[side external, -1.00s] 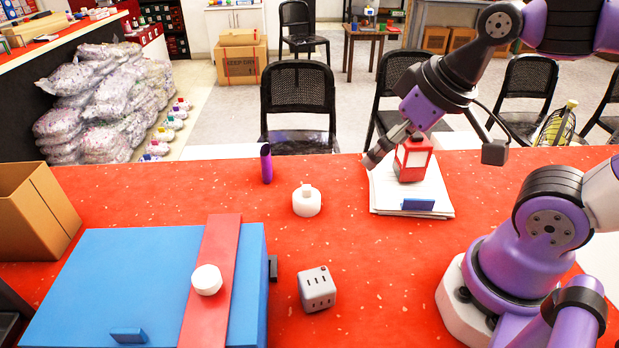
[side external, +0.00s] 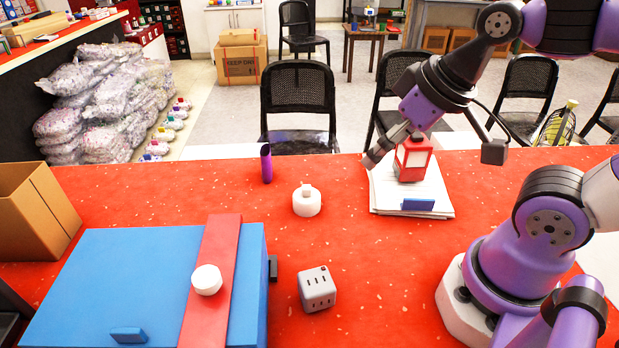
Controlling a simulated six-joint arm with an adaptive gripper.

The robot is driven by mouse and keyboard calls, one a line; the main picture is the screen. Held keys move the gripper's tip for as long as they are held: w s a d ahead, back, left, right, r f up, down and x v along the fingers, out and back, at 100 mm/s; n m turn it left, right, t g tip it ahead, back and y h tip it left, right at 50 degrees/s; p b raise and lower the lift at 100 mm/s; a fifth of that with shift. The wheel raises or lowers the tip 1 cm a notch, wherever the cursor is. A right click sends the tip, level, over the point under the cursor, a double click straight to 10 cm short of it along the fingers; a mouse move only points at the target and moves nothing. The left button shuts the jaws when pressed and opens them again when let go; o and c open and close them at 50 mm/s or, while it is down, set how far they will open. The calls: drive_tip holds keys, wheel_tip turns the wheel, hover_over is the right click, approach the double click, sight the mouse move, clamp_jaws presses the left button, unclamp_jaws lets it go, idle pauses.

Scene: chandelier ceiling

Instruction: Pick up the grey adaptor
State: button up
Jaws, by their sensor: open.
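The grey adaptor (side external: 317,289) is a small light-grey cube with dark socket slots. It sits on the red table, right of the blue box, with nothing touching it. My gripper (side external: 375,158) is open, up and to the right of the adaptor, over the back of the table. It is beside the red lantern, well apart from the adaptor. Its fingers are small in this view, and I see nothing held between them.
A blue box (side external: 100,265) with a red strip and a white knob stands front left. A white round piece (side external: 306,205) and a purple tube (side external: 266,163) stand behind the adaptor. A red lantern (side external: 413,160) stands on papers (side external: 390,200). The red table (side external: 370,270) is clear right of the adaptor.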

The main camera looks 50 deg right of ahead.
drive_tip(key=m+g, duration=0.5)
drive_tip(key=m, duration=0.1)
hover_over(316, 281)
wheel_tip(316, 281, down, 4)
drive_tip(key=f, duration=0.1)
drive_tip(key=shift+g, duration=0.3)
drive_tip(key=f, duration=0.4)
drive_tip(key=shift+s+a+f, duration=0.1)
drive_tip(key=shift+a, duration=0.15)
drive_tip(key=f, duration=0.6)
drive_tip(key=shift+d+f, duration=0.1)
drive_tip(key=shift+d, duration=0.2)
drive_tip(key=c, duration=1.3)
